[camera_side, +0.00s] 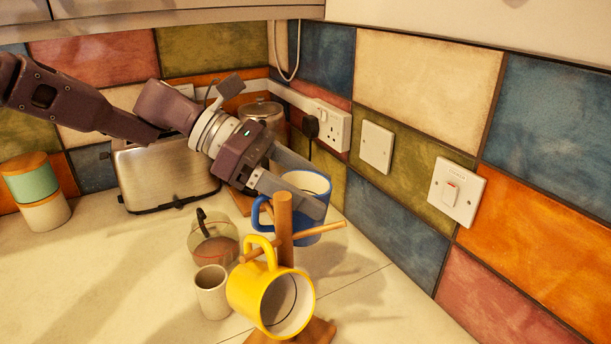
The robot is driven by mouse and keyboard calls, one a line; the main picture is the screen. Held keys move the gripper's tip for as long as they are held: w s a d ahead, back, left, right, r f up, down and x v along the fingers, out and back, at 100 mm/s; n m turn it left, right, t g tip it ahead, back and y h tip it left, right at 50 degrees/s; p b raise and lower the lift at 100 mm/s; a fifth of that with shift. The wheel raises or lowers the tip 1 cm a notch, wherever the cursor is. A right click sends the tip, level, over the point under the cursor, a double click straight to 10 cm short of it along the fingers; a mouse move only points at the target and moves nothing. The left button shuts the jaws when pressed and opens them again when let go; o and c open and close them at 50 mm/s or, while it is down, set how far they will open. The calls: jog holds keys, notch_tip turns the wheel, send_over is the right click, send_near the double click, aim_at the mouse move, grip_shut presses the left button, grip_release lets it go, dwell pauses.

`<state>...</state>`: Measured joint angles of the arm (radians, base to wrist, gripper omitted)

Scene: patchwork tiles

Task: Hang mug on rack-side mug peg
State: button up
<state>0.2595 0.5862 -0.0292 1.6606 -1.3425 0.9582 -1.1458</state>
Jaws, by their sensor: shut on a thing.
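My gripper (322,196) is shut on a blue mug (314,236) with a pale inside. The mug is held behind the upper post of the wooden mug rack (284,212), its opening facing up and its handle (259,214) pointing left. A finger and the post hide part of it. One rack peg (327,232) sticks out to the right, overlapping the blue mug in this view; I cannot tell whether they touch. A yellow mug (247,287) hangs tilted by its handle on the rack's left front peg (258,253).
A glass jar-like pot (214,252) and a small beige cup (212,297) stand left of the rack. A steel toaster (165,178), a metal canister (263,112) and stacked containers (31,180) are farther back. The tiled wall with sockets bounds the right. The front left counter is clear.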

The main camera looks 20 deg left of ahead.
notch_tip(320, 180, down, 2)
jog(key=n+g+y, duration=0.1)
jog(key=y, duration=0.2)
jog(key=shift+w+f+g, duration=0.1)
jog(key=shift+f+g, duration=0.05)
jog(key=shift+g, duration=0.25)
jog(key=shift+s+a+f+n+g+y, duration=0.1)
jog(key=shift+f+n+g+y, duration=0.2)
jog(key=shift+f+g+y, duration=0.2)
jog(key=shift+s+a+f+n+g+y, duration=0.1)
jog(key=shift+f+n+g+y, duration=0.25)
jog(key=shift+y, duration=0.25)
jog(key=shift+s+a+f+g+y, duration=0.15)
jog(key=shift+f+g+y, duration=0.15)
jog(key=shift+g+y, duration=0.1)
jog(key=o, duration=1.9)
jog(key=shift+r, duration=0.15)
